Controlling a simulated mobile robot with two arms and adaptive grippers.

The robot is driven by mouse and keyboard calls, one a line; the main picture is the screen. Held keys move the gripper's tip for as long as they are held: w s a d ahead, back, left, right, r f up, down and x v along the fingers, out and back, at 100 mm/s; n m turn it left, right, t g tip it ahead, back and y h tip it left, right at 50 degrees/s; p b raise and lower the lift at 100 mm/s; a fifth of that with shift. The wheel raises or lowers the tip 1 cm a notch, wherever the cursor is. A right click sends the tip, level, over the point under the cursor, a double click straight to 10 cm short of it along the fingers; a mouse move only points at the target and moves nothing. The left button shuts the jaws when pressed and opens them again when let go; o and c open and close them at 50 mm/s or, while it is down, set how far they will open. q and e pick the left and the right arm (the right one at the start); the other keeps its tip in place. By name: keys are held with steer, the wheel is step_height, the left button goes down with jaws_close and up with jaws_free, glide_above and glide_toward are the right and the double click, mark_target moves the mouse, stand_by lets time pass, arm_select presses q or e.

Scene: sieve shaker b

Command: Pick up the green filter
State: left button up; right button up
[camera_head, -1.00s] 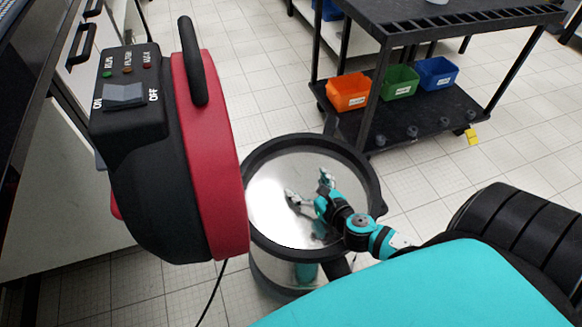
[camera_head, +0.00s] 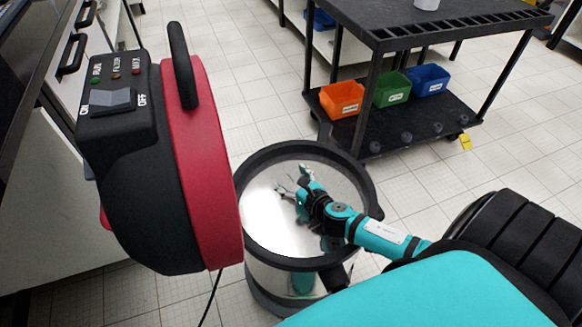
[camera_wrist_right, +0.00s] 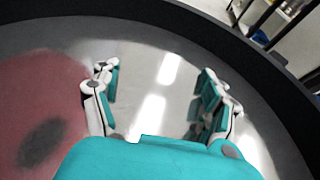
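I cannot make out a green filter in either view. The open metal drum (camera_head: 268,225) of a vacuum stands on the floor, its shiny inside bounded by a black rim. My right gripper (camera_head: 292,181) is over the drum's mouth, inside the rim's outline; its depth is hard to tell. In the right wrist view the right gripper (camera_wrist_right: 157,88) has its fingers wide apart, with only the shiny drum surface between and beyond them. My left gripper is not in view.
The red and black vacuum head (camera_head: 208,165) is raised at the drum's left, with a cord below. A black cart (camera_head: 425,130) behind holds an orange bin (camera_head: 342,99), a green bin (camera_head: 391,90) and a blue bin (camera_head: 428,80). Tiled floor is clear between.

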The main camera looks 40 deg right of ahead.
steer(key=shift+a, duration=0.1)
jaws_close()
steer(key=shift+r, duration=0.2)
stand_by(0.4)
